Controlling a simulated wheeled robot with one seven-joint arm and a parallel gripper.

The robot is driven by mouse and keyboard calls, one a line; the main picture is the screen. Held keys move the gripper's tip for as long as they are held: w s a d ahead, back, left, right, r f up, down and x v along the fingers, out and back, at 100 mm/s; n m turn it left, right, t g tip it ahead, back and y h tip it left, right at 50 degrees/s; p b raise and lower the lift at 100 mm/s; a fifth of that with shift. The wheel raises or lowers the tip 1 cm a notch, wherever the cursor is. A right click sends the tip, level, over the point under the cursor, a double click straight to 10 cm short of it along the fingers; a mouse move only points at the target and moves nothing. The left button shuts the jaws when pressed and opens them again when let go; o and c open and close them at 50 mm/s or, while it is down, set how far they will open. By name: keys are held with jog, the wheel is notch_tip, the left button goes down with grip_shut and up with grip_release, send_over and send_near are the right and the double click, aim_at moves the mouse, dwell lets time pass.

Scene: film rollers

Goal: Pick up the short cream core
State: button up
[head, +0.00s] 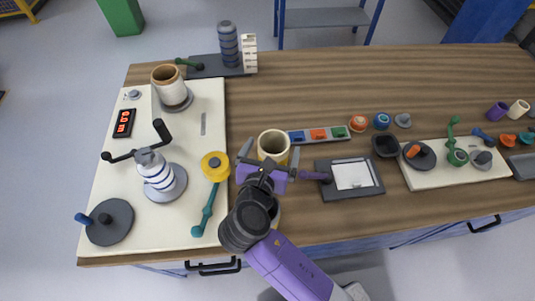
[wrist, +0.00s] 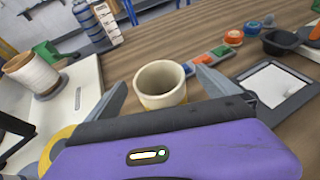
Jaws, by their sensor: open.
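A short, wide cream core (head: 273,142), hollow and open at the top, stands upright on the wooden table just right of the white panel. It also shows in the wrist view (wrist: 160,84), yellowish around its lower part. My gripper (head: 271,157) is open, with one finger to the left of the core and one to the right. In the wrist view the fingertips (wrist: 160,80) flank it with gaps on both sides. I see no contact. The purple gripper body hides the table in front of the core. A smaller cream core (head: 518,109) lies at the far right.
Right of the core are a button strip (head: 318,134) and a dark framed pad (head: 352,174).

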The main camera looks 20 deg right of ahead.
aim_at(277, 135)
jog(key=shift+f+p+x, duration=0.15)
jog(key=shift+x, duration=1.65)
jog(key=shift+f+p+x, duration=0.15)
jog(key=shift+x, duration=1.6)
jog(key=shift+a, duration=0.2)
jog(key=c, duration=1.6)
jog(key=shift+r, duration=0.1)
